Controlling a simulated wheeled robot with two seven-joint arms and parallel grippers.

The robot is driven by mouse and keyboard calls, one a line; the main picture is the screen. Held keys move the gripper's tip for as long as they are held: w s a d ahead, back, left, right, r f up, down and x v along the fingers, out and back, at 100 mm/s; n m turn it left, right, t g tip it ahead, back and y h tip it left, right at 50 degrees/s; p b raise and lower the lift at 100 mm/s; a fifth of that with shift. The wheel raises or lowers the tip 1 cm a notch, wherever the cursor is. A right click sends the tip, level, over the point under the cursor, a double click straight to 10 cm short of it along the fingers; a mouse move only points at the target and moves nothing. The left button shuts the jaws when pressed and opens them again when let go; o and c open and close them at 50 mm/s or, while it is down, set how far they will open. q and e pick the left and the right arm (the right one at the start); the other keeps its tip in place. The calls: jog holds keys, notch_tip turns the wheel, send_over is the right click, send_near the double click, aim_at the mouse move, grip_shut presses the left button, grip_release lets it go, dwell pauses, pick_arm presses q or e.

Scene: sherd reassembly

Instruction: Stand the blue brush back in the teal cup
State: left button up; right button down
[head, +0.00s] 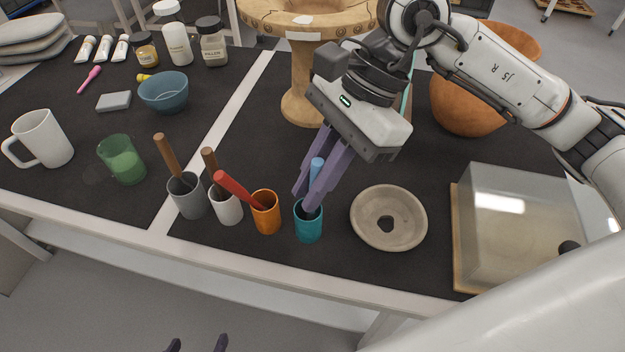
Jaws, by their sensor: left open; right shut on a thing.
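The blue brush (317,166) is upright with a slight tilt, between the purple fingers of my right gripper (308,196), which is shut on it. The teal cup (309,226) stands on the dark mat directly below these fingers. The fingertips are at the cup's mouth in the head view. The brush's lower end is hidden by a finger and the cup, so I cannot tell how deep it sits. My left gripper (197,345) shows only its fingertips at the bottom edge, apart, empty and away from the table.
Left of the teal cup stand an orange cup (266,219) with a red brush, a white cup (228,209) and a grey cup (188,201) with brown-handled brushes. A holed clay dish (389,217) lies close on the right. A clear box (520,225) stands further right.

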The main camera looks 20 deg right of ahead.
jog(key=c, duration=1.7)
grip_release()
jog(key=v, duration=1)
jog(key=shift+d+r+p, duration=0.1)
jog(key=shift+r+p, duration=0.05)
jog(key=shift+p, duration=0.2)
